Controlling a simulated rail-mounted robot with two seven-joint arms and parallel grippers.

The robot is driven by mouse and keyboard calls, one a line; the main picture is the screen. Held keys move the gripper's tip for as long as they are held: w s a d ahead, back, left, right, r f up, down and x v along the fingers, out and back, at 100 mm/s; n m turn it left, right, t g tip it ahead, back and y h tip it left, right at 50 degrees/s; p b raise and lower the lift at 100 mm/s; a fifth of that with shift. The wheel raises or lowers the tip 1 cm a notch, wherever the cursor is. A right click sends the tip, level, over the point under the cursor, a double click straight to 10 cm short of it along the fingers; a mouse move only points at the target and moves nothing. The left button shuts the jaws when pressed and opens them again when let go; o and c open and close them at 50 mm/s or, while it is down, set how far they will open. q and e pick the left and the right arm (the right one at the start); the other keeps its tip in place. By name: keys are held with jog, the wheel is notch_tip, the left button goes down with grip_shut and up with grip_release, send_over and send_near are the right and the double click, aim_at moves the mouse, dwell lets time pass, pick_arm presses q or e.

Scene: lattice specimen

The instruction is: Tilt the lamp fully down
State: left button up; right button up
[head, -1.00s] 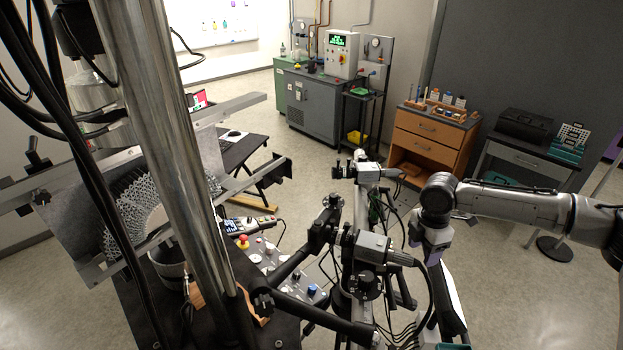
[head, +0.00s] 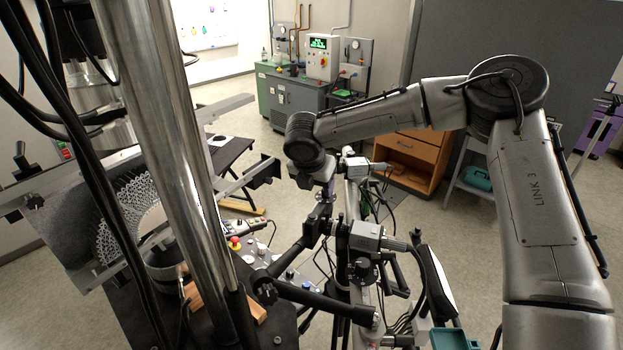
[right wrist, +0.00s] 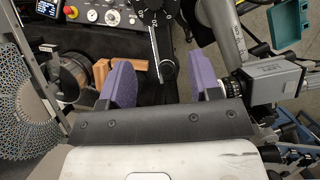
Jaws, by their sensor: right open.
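My right gripper (head: 326,196) hangs above a black jointed mount (head: 318,222) near the middle of the head view. In the right wrist view the gripper (right wrist: 163,82) shows two purple fingers, spread apart with nothing clamped. Contact between fingers and mount is not visible. My left gripper is not in view.
A grey camera (right wrist: 275,80) sits close right of the fingers in the wrist view. The lattice specimen (head: 128,215) stands at left behind a steel column (head: 165,150). A control panel (right wrist: 104,13) and wooden blocks (right wrist: 105,72) lie to the left.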

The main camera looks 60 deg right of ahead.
aim_at(321, 204)
jog(key=p+x, duration=0.1)
jog(key=x, duration=1)
grip_shut()
dwell(0.4)
